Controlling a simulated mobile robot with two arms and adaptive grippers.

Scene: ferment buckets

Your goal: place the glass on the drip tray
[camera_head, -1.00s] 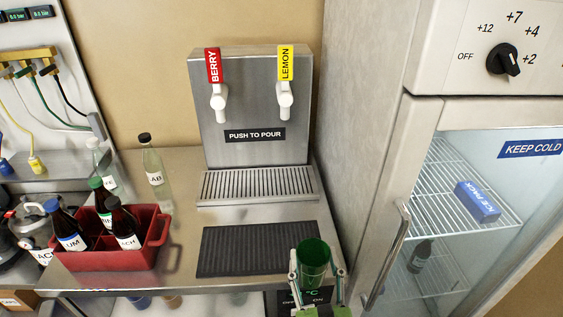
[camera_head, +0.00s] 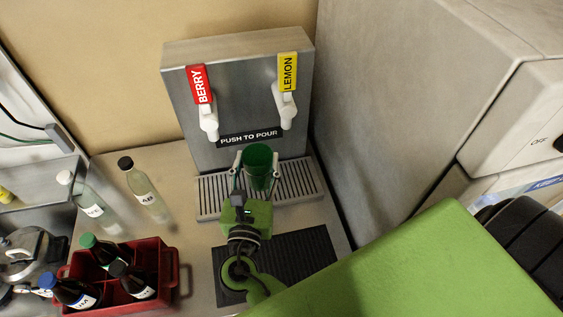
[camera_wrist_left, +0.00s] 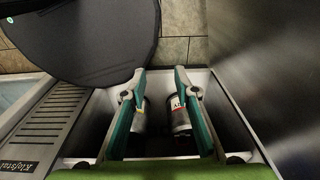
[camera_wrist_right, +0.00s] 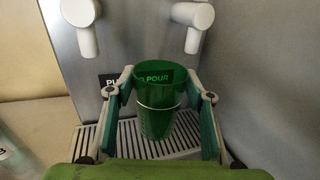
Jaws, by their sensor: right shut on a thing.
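The green glass (camera_head: 259,165) is upright between the fingers of my right gripper (camera_head: 256,168), which is shut on it. In the head view the glass is over the drip tray (camera_head: 210,196), below and between the two taps. The right wrist view shows the glass (camera_wrist_right: 159,101) in front of the dispenser, with the slatted drip tray (camera_wrist_right: 95,135) behind and under it. I cannot tell whether its base touches the slats. My left gripper (camera_wrist_left: 158,100) shows only in its own wrist view, fingers apart, with nothing between them that it grips.
The dispenser (camera_head: 235,110) has a red BERRY handle (camera_head: 199,85) and a yellow LEMON handle (camera_head: 288,72). A dark ribbed mat (camera_head: 310,255) lies in front. A red crate with bottles (camera_head: 168,275) and two clear bottles (camera_head: 145,188) stand left. A fridge is at right.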

